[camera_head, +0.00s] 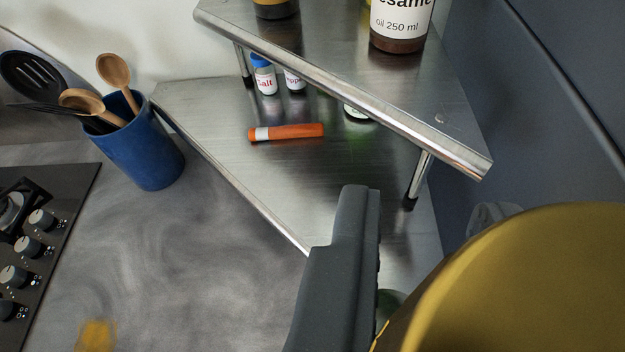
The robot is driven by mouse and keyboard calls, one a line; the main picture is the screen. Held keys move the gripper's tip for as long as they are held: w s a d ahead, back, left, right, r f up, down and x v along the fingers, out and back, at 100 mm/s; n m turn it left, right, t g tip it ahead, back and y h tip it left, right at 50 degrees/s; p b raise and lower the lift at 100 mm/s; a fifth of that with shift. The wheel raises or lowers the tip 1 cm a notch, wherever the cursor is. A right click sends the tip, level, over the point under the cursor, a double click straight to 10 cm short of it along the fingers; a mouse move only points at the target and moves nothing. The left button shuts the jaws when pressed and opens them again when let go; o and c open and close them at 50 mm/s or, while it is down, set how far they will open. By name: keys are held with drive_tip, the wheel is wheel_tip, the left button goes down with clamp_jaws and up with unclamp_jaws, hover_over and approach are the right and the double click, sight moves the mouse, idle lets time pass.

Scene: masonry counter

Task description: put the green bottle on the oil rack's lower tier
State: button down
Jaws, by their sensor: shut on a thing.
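My gripper (362,215) shows as a dark grey finger at the lower middle, shut on the green bottle (390,304). Only a green sliver of the bottle shows beside the finger. A large yellow rounded shape, very close to the camera, hides most of the rest; I cannot tell whether it is the bottle's cap. The oil rack is a two-tier metal corner stand. Its lower tier (225,112) reaches behind and beneath my finger. The bottle's base and its height above the tier are hidden.
The upper tier (345,62) overhangs the lower one and carries a sesame oil bottle (402,24). A salt shaker (264,78), a pepper shaker (294,80) and an orange tube (287,132) occupy the lower tier. A post (419,178) stands near my finger. A blue utensil crock (140,150) is left.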

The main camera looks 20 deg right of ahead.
drive_tip(key=w+a+p+x, duration=0.1)
drive_tip(key=p+x, duration=0.1)
drive_tip(key=x, duration=0.6)
drive_tip(key=w+a+r+p+x, duration=0.1)
drive_tip(key=p+x, duration=0.2)
drive_tip(key=x, duration=0.5)
drive_tip(key=shift+w+d+p, duration=0.15)
drive_tip(key=shift+w+p, duration=0.15)
drive_tip(key=shift+w, duration=0.1)
idle(0.4)
drive_tip(key=c, duration=1.2)
unclamp_jaws()
drive_tip(key=shift+r, duration=0.1)
drive_tip(key=shift+s+r, duration=0.1)
drive_tip(key=shift+b+v, duration=1.5)
drive_tip(key=shift+v, duration=4.4)
